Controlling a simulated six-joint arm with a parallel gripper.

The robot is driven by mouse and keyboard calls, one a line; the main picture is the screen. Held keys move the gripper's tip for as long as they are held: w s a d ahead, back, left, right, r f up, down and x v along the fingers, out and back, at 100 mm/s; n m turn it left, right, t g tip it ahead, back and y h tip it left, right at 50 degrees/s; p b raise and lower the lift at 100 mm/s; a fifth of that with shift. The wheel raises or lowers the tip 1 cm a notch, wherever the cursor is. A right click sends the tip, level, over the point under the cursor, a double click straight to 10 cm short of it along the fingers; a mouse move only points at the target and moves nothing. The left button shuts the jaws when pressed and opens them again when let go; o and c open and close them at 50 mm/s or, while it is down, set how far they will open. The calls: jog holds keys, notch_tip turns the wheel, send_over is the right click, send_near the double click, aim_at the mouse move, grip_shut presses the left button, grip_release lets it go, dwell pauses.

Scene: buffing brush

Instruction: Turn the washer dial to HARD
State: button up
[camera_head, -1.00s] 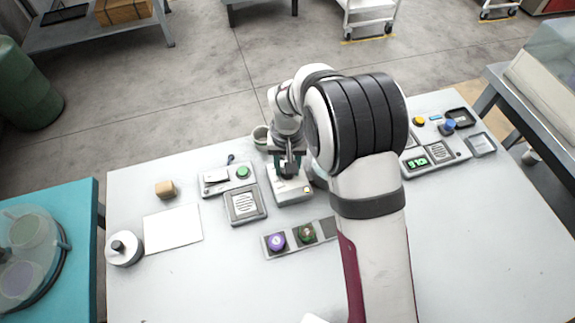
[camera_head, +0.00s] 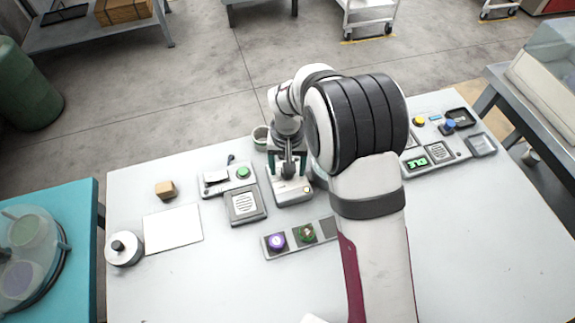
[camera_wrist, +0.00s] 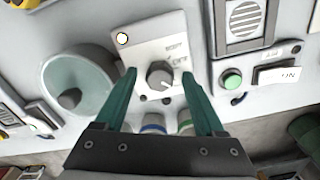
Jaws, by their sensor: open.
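The washer dial is a grey round knob (camera_wrist: 160,75) on a white panel box (camera_wrist: 150,47). Printed labels stand beside the knob; one reads OFF, the others are too blurred to read. My gripper (camera_wrist: 158,72) is open, with one green finger on each side of the knob and a gap to it in the picture. I cannot tell how high the fingertips are above the panel. In the head view my gripper (camera_head: 288,170) is over the white panel box (camera_head: 293,193), hiding much of it and the knob.
Left of the box are a panel with a green button (camera_head: 243,172) and a speaker grille panel (camera_head: 245,205). A round translucent lidded thing (camera_wrist: 76,95) is close beside the dial.

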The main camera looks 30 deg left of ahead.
jog(key=shift+r, duration=0.1)
notch_tip(320, 180, up, 16)
jog(key=shift+f, duration=0.2)
